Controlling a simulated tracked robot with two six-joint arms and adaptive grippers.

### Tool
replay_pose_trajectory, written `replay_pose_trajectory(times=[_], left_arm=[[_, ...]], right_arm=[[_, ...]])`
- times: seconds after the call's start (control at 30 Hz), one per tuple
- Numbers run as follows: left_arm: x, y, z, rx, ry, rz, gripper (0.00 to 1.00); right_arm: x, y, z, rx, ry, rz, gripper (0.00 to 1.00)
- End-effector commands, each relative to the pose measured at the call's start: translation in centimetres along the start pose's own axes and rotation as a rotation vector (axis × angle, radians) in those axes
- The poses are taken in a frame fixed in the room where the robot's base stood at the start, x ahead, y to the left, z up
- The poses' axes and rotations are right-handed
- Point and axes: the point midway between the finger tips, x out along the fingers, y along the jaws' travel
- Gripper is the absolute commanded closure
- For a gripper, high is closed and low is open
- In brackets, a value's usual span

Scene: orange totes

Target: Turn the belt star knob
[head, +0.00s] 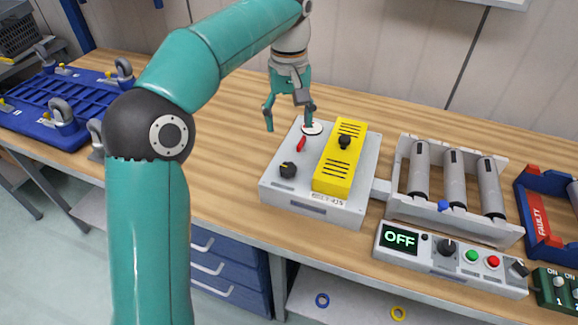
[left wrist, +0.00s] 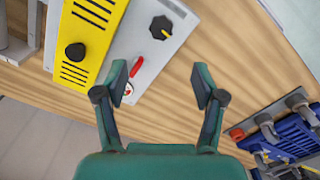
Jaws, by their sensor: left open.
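A grey machine box (head: 325,212) with a yellow cover (head: 335,175) stands on the bench. A black knob (head: 344,142) sits on the cover; it also shows in the left wrist view (left wrist: 75,52). A black lobed dial with a yellow mark (head: 288,170) sits on the box's grey top and shows in the left wrist view (left wrist: 161,28). I cannot tell which is the belt star knob. My left gripper (head: 289,117) is open and empty above the back of the box, near a red lever (head: 300,144) and a white disc (head: 315,128), apart from both knobs. My right gripper is not in view.
A roller unit (head: 402,165) with a small blue knob (head: 443,206) stands right of the box. A control panel reading OFF (head: 400,239) is in front of it. A blue wheeled dolly (head: 40,100) is left.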

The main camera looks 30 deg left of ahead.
Motion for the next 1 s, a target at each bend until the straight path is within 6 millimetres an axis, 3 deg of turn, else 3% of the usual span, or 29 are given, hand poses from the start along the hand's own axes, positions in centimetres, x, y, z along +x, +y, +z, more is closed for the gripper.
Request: replay_pose_trajectory(times=[0.2,0.5,0.7,1.0], left_arm=[[5.0,-0.3,0.0,-0.003,-0.005,-0.004,0.31],[10.9,-0.3,0.0,-0.003,-0.004,-0.002,0.31],[13.0,-0.3,0.0,-0.004,-0.002,-0.002,0.31],[13.5,-0.3,-0.1,-0.005,0.000,0.000,0.31]], right_arm=[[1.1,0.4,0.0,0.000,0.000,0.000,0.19],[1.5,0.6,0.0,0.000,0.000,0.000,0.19],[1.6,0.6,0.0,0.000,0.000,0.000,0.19],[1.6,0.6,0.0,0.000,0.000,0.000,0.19]])
